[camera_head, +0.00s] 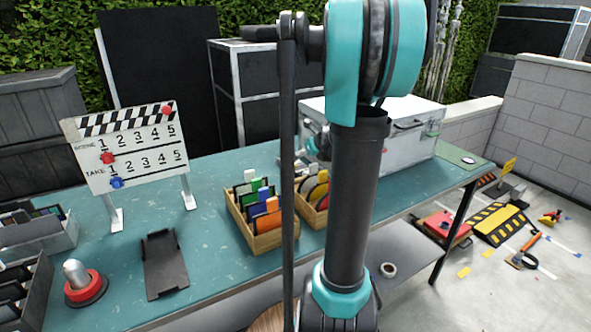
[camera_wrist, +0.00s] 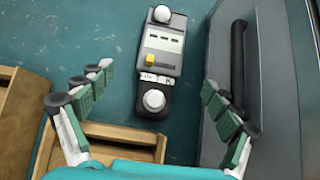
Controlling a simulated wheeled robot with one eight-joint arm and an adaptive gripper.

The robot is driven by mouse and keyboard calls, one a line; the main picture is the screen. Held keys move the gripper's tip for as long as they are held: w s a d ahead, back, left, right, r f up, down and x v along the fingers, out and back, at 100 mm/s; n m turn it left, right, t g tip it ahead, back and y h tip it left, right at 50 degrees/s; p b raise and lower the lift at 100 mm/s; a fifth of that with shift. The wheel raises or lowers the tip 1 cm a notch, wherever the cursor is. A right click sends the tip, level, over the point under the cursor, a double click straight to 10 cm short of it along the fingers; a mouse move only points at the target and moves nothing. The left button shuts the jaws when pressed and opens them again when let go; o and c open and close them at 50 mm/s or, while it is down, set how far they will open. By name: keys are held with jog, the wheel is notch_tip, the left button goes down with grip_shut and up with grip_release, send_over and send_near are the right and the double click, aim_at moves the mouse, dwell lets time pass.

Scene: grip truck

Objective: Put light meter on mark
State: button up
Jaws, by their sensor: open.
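The light meter (camera_wrist: 162,48) lies on the teal table in the wrist view. It is a grey and black device with a white dome, a yellow button and a round knob. My gripper (camera_wrist: 155,86) is open above it, with one finger on each side and no visible contact. In the head view my arm hides the meter; a bit of my gripper shows left of the arm.
A silver case (camera_head: 410,130) stands close to the meter's right; its black handle (camera_wrist: 238,70) is beside my right finger. Wooden boxes (camera_wrist: 110,140) are close below and left. A clapperboard (camera_head: 130,148), black holder (camera_head: 165,265) and red-based button (camera_head: 86,290) occupy the table's left.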

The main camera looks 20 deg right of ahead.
aim_at(297, 166)
jog(key=shift+x, duration=4.5)
jog(key=shift+d, duration=0.2)
jog(key=c, duration=1.7)
jog(key=shift+o, duration=0.2)
jog(key=shift+r, duration=0.15)
